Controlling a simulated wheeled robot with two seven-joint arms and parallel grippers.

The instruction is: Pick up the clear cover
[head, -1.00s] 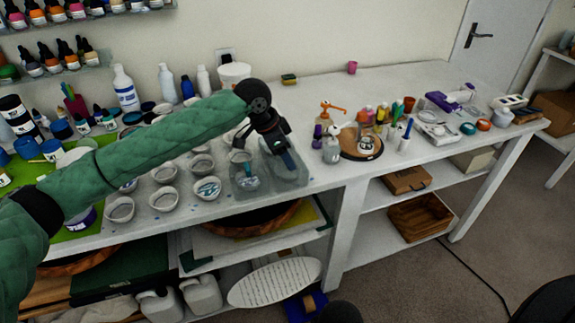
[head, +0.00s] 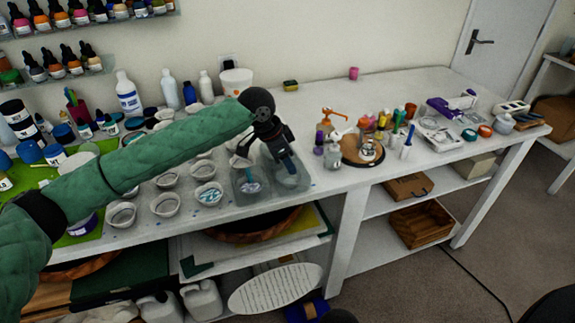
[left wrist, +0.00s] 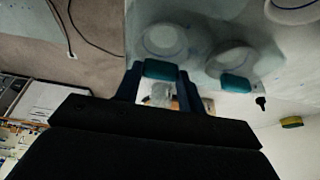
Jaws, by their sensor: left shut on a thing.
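The clear cover (head: 294,181) is a see-through, box-like piece at the front edge of the white table in the head view. My left gripper (head: 284,160) points down at it from above, shut on its upper part. In the left wrist view the gripper's teal-padded fingers (left wrist: 197,77) stand apart, with see-through material around them; the exact contact is hard to make out. I cannot tell whether the cover is lifted off the table. My right gripper is not in view.
Several small white cups (head: 165,204) stand left of the clear pieces. A round wooden board (head: 362,152) with bottles and tools lies to the right. The table (head: 335,95) is fairly clear toward the back right.

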